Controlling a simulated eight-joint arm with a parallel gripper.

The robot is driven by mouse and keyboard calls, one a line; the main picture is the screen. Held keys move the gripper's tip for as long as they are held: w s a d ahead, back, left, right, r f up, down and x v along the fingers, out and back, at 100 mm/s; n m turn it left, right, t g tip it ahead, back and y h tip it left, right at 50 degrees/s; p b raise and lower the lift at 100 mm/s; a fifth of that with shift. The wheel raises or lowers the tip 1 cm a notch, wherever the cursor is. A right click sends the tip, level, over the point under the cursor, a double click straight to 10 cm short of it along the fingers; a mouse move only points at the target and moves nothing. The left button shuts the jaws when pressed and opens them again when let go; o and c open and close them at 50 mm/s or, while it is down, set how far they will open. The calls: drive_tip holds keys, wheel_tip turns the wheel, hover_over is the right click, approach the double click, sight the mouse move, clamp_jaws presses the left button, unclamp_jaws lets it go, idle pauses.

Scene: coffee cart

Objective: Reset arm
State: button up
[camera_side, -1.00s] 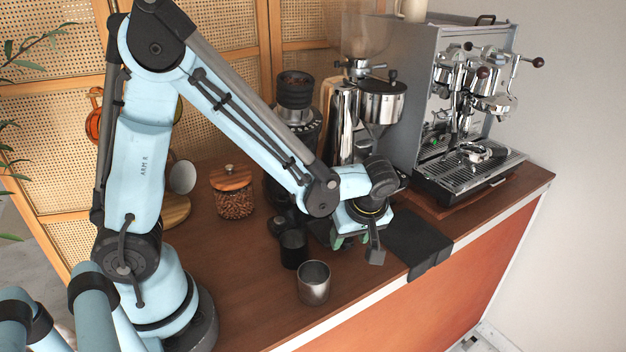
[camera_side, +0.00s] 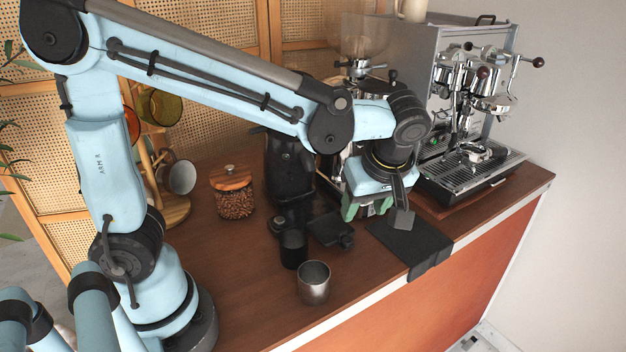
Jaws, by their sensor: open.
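My gripper (camera_side: 368,210) hangs above the counter, just left of the black mat. Its green-tipped fingers point down, apart and with nothing seen between them. The arm reaches in from the left with its forearm nearly level. My wrist hides part of the grinder and the left side of the espresso machine (camera_side: 478,110). Below and left of the gripper, a black tool with a flat head (camera_side: 330,230) lies on the counter.
A steel cup (camera_side: 313,284) stands near the counter's front edge, with a black cup (camera_side: 293,249) behind it. A lidded jar of beans (camera_side: 234,195) and a mug tree (camera_side: 165,180) stand at the left. The black mat (camera_side: 412,246) drapes over the front edge.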

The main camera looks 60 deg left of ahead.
drive_tip(key=shift+a, duration=0.1)
drive_tip(key=s+a+m+t+h, duration=0.4)
drive_tip(key=s+a+m+t, duration=0.1)
drive_tip(key=m, duration=1)
drive_tip(key=shift+a+t, duration=0.25)
drive_tip(key=shift+t, duration=0.25)
